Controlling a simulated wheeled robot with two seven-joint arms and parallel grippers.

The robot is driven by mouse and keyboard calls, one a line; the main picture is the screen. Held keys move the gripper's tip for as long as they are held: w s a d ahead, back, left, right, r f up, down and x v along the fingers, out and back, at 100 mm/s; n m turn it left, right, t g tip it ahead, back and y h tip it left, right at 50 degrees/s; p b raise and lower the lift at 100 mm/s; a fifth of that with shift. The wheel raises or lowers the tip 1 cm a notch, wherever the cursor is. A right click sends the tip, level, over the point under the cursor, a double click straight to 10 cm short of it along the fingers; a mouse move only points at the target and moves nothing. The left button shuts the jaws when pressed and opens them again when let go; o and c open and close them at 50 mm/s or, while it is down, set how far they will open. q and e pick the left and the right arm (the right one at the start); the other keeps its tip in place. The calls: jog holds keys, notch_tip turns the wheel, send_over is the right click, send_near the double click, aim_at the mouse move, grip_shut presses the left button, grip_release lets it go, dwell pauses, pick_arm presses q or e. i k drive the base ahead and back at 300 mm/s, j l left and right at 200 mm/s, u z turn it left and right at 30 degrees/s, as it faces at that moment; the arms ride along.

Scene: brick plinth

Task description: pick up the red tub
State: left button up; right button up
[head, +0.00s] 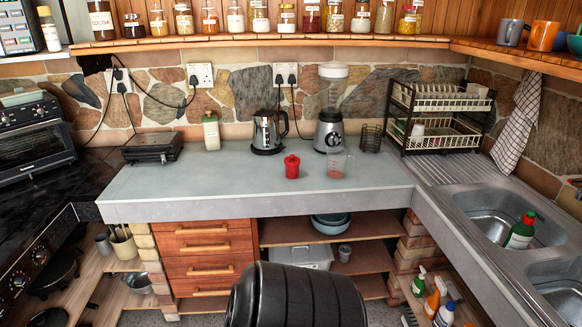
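The red tub (292,167) is small and has a lid with a knob. It stands upright on the grey worktop (220,185), near the middle of the head view. Nothing hides it. Neither of my grippers shows in the head view, so I cannot tell where they are relative to the tub.
A clear measuring jug (340,163) stands just right of the tub. A kettle (267,133) and a blender (329,125) stand behind. A black grill (153,147) is at left, a dish rack (440,117) at right. The worktop left of the tub is clear.

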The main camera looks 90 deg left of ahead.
aim_at(292, 173)
jog(key=k+u, duration=0.1)
jog(key=u, duration=1.75)
